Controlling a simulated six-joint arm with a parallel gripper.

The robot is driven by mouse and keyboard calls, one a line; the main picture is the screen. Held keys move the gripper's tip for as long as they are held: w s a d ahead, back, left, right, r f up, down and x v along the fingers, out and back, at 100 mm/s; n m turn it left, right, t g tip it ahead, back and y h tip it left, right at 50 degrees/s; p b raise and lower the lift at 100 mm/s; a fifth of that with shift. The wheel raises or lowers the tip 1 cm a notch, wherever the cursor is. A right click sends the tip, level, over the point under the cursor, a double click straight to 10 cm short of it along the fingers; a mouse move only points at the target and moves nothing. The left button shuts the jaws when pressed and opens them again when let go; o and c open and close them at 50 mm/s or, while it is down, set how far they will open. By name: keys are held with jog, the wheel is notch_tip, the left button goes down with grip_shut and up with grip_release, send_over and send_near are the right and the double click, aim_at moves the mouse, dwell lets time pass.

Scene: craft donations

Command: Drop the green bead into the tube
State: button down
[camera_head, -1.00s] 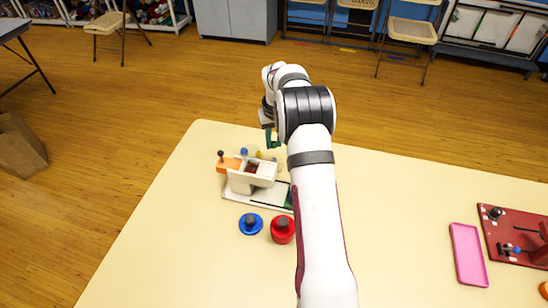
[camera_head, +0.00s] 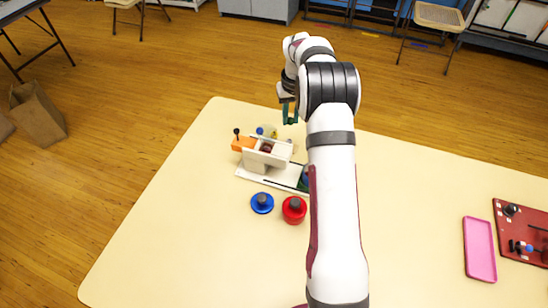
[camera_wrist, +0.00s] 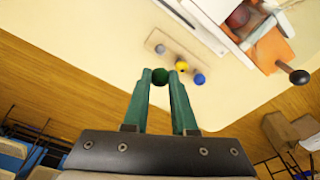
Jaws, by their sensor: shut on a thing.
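My gripper (camera_wrist: 160,80) has green fingers, shut on the green bead (camera_wrist: 160,76) at their tips. In the head view my gripper (camera_head: 290,114) is beyond the white device, near the table's far edge; the bead is too small to tell there. In the wrist view a wooden strip (camera_wrist: 171,45) lies beyond the fingertips, with a grey bead (camera_wrist: 160,48), a yellow bead (camera_wrist: 181,66) and a blue bead (camera_wrist: 199,79) on or beside it. I cannot pick out the tube in either view.
A white device (camera_head: 268,153) with an orange part (camera_head: 243,143) and black knob stands close by. A blue knobbed disc (camera_head: 262,204) and red one (camera_head: 294,210) lie nearer. A pink tray (camera_head: 479,248) and red board (camera_head: 522,234) are at right. The left front table is clear.

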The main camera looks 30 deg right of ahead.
dwell(0.3)
jog(key=s+a+r, duration=0.5)
jog(key=a+r, duration=0.2)
jog(key=a, duration=0.2)
jog(key=shift+a+r, duration=0.35)
jog(key=shift+f, duration=0.15)
dwell(0.7)
jog(key=shift+f, duration=0.4)
